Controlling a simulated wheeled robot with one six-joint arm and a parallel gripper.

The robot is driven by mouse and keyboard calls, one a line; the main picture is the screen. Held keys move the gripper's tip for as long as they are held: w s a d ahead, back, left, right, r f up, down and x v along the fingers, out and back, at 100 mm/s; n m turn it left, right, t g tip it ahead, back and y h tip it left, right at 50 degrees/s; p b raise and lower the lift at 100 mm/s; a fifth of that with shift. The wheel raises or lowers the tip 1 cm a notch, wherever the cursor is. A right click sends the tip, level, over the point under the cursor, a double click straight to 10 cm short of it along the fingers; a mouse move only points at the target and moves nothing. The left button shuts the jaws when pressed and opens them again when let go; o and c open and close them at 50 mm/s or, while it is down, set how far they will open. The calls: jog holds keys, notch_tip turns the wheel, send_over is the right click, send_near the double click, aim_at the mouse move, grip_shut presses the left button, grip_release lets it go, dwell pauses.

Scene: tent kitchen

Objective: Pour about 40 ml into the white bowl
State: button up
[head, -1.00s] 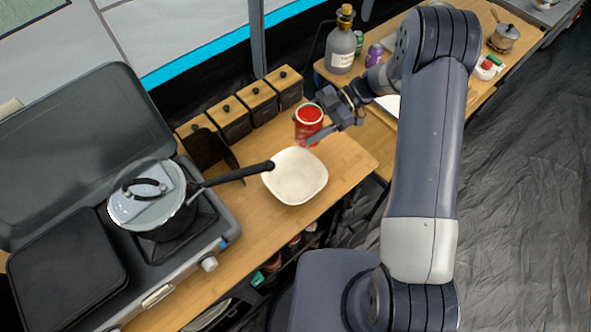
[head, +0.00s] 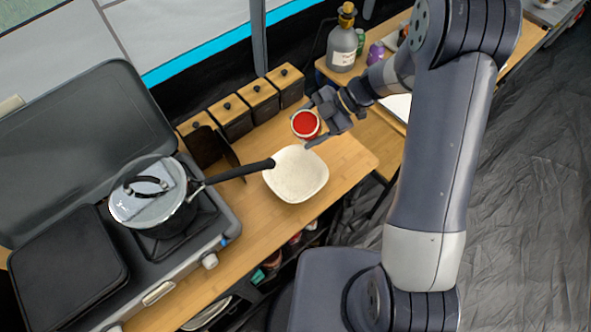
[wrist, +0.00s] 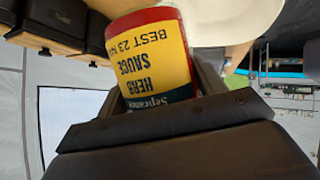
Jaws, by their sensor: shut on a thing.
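The white bowl (head: 297,176) stands on the wooden counter, right of the stove. My gripper (head: 326,119) is just behind the bowl and to its right, shut on a can. The can (head: 305,124) has a bright red top, and its opening faces the head camera. In the wrist view the can (wrist: 155,55) has a red and yellow label reading herb sauce, held between the fingers. Part of the bowl (wrist: 225,22) shows behind the can there. No stream of liquid is seen, and the bowl looks empty.
A pan's handle (head: 240,172) from the stove reaches the bowl's left edge. Several wooden-lidded canisters (head: 259,96) line the counter's back. A grey bottle (head: 342,45) stands on the counter behind my arm. Bare counter (head: 345,158) lies right of the bowl.

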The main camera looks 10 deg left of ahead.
aim_at(304, 141)
jog(key=shift+s+a+r+n+t+h, duration=0.15)
jog(key=shift+s+n+t+h, duration=0.2)
jog(key=shift+s+t, duration=0.35)
jog(key=shift+n+t, duration=0.35)
jog(key=shift+t, duration=0.45)
jog(key=shift+s, duration=0.25)
jog(key=shift+s, duration=0.2)
jog(key=shift+s+f, duration=0.15)
jog(key=shift+f, duration=0.05)
jog(key=shift+s+f+t+h+b, duration=0.25)
jog(key=shift+f+t+b, duration=0.05)
jog(key=shift+f+t, duration=0.2)
dwell(0.6)
jog(key=shift+s+f+n+b, duration=0.2)
jog(key=shift+f+n+b, duration=0.1)
jog(key=shift+b, duration=0.7)
jog(key=shift+r, duration=0.1)
